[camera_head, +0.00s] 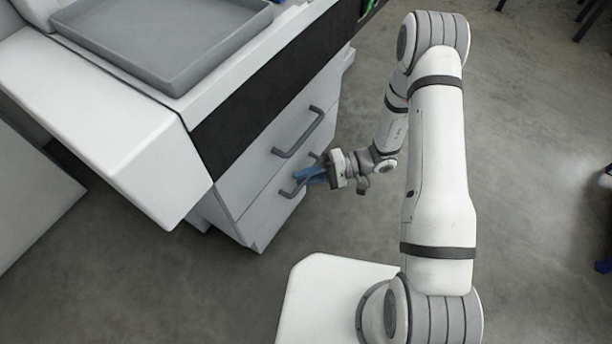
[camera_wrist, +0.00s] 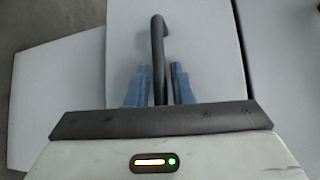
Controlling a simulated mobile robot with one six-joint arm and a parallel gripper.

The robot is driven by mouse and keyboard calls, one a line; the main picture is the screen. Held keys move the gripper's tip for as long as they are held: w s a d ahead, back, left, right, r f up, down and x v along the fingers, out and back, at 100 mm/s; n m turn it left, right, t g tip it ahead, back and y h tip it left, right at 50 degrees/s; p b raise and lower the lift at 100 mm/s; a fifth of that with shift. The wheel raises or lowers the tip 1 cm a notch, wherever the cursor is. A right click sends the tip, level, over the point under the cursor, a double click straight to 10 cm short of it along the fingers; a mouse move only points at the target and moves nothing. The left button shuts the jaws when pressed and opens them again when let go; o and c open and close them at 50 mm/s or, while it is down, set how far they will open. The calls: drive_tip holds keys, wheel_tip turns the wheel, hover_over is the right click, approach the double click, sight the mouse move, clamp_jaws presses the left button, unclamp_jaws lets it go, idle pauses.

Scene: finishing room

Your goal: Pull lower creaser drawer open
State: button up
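The lower creaser drawer (camera_head: 262,212) is a pale grey front at the bottom of the white cabinet, and it looks closed. Its dark bar handle (camera_head: 287,193) is partly hidden by my gripper (camera_head: 308,175). In the wrist view the handle (camera_wrist: 158,45) runs between the two blue fingers of my gripper (camera_wrist: 158,88). Narrow gaps show between the handle and the fingers on both sides, so my gripper is open around the handle and not clamped on it.
The upper drawer's handle (camera_head: 298,134) sits just above my gripper. A grey tray (camera_head: 165,75) lies on top of the cabinet, and a white ledge (camera_head: 95,130) juts out at left. The concrete floor (camera_head: 215,290) in front of the drawers is clear.

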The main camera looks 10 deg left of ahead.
drive_tip(key=shift+c, duration=0.4)
clamp_jaws()
drive_tip(key=shift+d, duration=0.2)
